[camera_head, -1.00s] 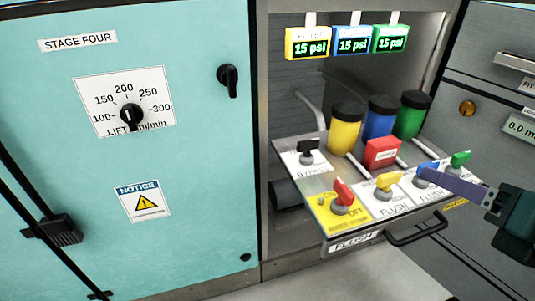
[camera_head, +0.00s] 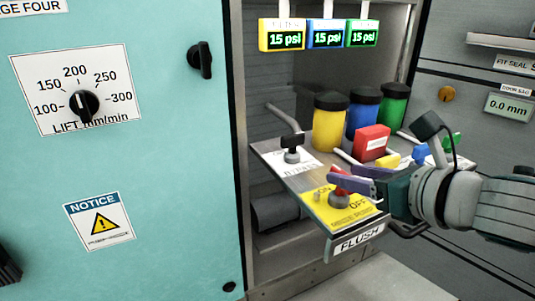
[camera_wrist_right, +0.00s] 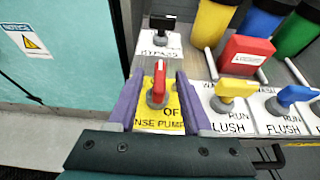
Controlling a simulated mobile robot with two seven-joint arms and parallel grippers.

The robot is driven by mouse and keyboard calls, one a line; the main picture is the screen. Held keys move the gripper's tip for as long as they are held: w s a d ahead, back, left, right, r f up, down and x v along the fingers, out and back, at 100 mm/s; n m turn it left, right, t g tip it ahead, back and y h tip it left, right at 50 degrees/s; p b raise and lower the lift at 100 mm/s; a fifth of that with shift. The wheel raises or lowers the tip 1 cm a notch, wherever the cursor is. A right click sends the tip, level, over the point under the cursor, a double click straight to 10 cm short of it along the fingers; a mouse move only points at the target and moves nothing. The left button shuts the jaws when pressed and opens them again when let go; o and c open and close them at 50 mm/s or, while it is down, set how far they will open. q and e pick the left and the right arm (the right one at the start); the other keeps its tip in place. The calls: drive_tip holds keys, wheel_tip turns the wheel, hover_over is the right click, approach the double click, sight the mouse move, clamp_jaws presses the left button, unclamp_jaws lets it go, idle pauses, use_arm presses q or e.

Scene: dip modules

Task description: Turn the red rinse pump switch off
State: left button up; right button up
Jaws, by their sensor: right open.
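The red rinse pump switch (camera_head: 340,198) stands on a yellow plate (camera_head: 342,218) at the near left of the pulled-out panel. In the right wrist view the red switch (camera_wrist_right: 158,84) points away from me, with OFF lettering to its right. My right gripper (camera_head: 345,179) is open, with its purple fingers over the yellow plate. In the right wrist view one finger of the right gripper (camera_wrist_right: 157,95) lies on each side of the red switch, with visible gaps. In the head view the fingers hide part of the handle. My left gripper is out of view.
A black bypass switch (camera_head: 291,147) stands behind. A yellow flush switch (camera_wrist_right: 232,92) and a blue one (camera_wrist_right: 292,98) stand to the right. A red box (camera_head: 371,142) and yellow, blue and green canisters stand behind. The teal cabinet (camera_head: 170,150) is at left.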

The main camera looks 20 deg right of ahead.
drive_tip(key=shift+x, duration=1.2)
drive_tip(key=shift+c, duration=0.2)
clamp_jaws()
